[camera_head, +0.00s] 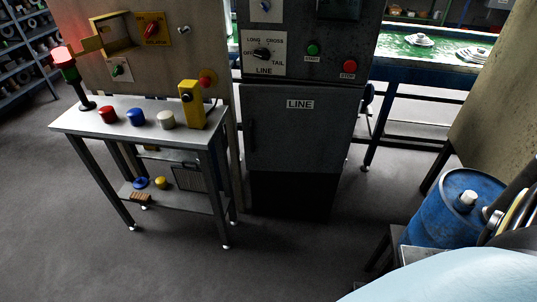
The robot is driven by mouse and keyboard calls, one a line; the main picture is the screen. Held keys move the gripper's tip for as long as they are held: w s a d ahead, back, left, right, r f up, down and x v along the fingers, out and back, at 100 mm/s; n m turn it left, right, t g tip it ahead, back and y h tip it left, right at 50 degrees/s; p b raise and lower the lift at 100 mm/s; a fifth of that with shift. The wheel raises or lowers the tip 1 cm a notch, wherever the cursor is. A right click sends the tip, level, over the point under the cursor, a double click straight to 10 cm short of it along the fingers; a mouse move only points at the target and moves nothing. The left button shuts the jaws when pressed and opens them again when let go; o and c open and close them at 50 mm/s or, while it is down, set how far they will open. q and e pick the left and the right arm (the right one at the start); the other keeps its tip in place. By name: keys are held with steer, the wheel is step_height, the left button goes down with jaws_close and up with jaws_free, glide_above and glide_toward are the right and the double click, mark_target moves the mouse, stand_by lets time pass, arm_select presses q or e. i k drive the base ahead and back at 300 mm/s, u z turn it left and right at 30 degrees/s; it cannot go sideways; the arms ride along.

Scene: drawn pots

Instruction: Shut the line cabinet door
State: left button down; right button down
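The line cabinet is a dark grey upright cabinet, with a control panel (301,54) on its upper part. Its lower door (305,135) carries a white LINE label and a dark upright handle (251,134) near the left edge. The door's face looks nearly in line with the cabinet front. I cannot tell whether it is fully shut or slightly ajar. Below it is a black base section (290,194). Neither of my grippers is in view.
A small grey table (90,122) with coloured buttons and a yellow switch box (191,105) stands close to the cabinet's left. A blue drum (440,215) stands at right. A green-topped bench (400,70) is behind. The floor before the cabinet is clear.

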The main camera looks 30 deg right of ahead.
mark_target(292, 129)
steer(key=z, duration=1.1)
steer(key=i, duration=0.95)
steer(key=u, duration=1.35)
